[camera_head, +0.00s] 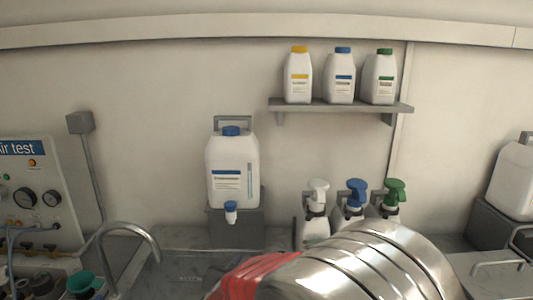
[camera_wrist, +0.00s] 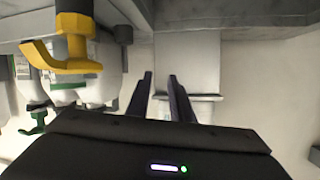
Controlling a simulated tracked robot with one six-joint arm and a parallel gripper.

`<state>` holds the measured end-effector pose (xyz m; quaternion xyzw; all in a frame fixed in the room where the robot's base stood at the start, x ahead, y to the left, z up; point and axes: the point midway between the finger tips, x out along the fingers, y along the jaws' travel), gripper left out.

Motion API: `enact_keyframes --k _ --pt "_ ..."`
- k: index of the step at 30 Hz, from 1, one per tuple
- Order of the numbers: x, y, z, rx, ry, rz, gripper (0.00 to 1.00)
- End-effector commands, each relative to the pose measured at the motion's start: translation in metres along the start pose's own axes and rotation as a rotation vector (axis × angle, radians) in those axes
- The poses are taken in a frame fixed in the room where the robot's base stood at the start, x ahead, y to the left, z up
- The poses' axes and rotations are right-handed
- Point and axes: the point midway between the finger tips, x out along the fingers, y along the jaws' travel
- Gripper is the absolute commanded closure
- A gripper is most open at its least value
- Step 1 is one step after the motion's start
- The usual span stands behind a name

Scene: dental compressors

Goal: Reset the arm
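My gripper (camera_wrist: 160,76) shows in the wrist view as two dark fingers with a clear gap between them. It is open and nothing is between the fingers. A pale grey block-like surface (camera_wrist: 188,62) lies beyond the fingertips. My gripper does not show in the head view, so its place relative to the bench there cannot be told.
In the wrist view a yellow nozzle-like part (camera_wrist: 72,48) and white containers are left of the fingers. The head view shows a white jug (camera_head: 232,172), three spray bottles with white (camera_head: 317,190), blue (camera_head: 356,190) and green (camera_head: 395,190) heads, a shelf (camera_head: 340,106) and a tap (camera_head: 130,232).

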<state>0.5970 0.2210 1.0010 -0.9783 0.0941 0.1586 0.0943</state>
Motion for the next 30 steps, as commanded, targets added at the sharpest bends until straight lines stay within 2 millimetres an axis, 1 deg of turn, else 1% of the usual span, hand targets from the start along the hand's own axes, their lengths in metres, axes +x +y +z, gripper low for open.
enact_keyframes --k 1,3,6,11,15,19,23,26,30 --pt "-0.003 -0.009 0.007 0.0 -0.041 -0.046 0.8" --pt "-0.008 -0.02 0.017 0.0 -0.103 -0.107 0.8" --pt "-0.018 -0.033 0.029 -0.004 -0.19 -0.187 0.8" --pt "-0.041 -0.043 0.042 -0.022 -0.325 -0.296 0.8" --pt "-0.064 -0.041 0.05 -0.049 -0.442 -0.369 0.8" --pt "-0.089 -0.031 0.054 -0.083 -0.546 -0.418 0.8" --pt "-0.115 -0.011 0.056 -0.126 -0.645 -0.444 0.8" --pt "-0.135 0.009 0.056 -0.164 -0.716 -0.449 0.8" --pt "-0.164 0.046 0.053 -0.22 -0.807 -0.432 0.8"
